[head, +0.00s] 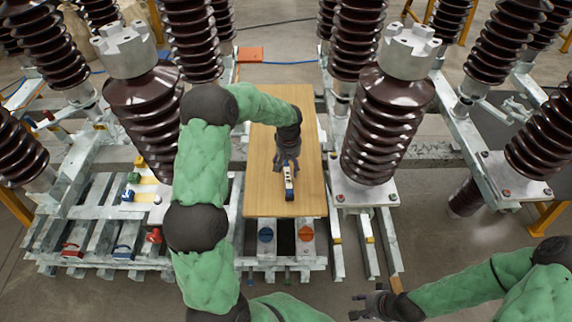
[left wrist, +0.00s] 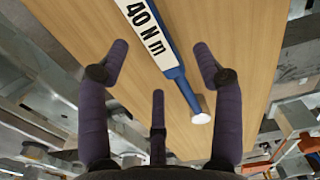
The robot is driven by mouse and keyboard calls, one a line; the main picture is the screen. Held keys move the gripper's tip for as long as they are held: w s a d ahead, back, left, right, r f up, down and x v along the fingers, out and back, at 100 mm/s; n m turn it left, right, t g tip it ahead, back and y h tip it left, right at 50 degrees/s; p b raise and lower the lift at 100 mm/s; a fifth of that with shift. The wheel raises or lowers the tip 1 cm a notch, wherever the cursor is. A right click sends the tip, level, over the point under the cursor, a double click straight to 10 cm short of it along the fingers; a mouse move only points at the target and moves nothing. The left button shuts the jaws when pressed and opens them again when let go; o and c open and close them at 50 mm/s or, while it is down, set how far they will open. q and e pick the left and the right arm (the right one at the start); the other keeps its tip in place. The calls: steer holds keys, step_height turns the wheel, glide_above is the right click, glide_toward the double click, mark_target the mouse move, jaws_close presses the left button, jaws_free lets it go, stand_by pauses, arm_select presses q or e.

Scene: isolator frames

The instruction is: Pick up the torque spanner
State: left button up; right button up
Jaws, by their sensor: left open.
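The torque spanner (head: 289,184) lies on a wooden board (head: 263,200). In the left wrist view the spanner (left wrist: 150,33) shows a white label reading "40 N m", a blue shaft and a white round end. My left gripper (head: 286,166) is over the board at the spanner and hides part of it in the head view. In the left wrist view its fingers are spread, with the spanner showing in the gap between them and no finger closed on it. My right gripper (head: 359,305) is low at the bottom right, away from the board, with its fingers apart and empty.
Tall brown ribbed insulators (head: 375,125) stand on both sides of the board. Metal rails with coloured parts lie to the left. Open floor (head: 440,250) shows at the right.

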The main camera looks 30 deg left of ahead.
mark_target(289, 171)
arm_select(q)
step_height(289, 171, down, 5)
steer(key=shift+d+r+b, duration=0.1)
steer(key=shift+d+b, duration=0.05)
steer(key=shift+b, duration=0.7)
jaws_close()
steer(key=shift+r, duration=0.1)
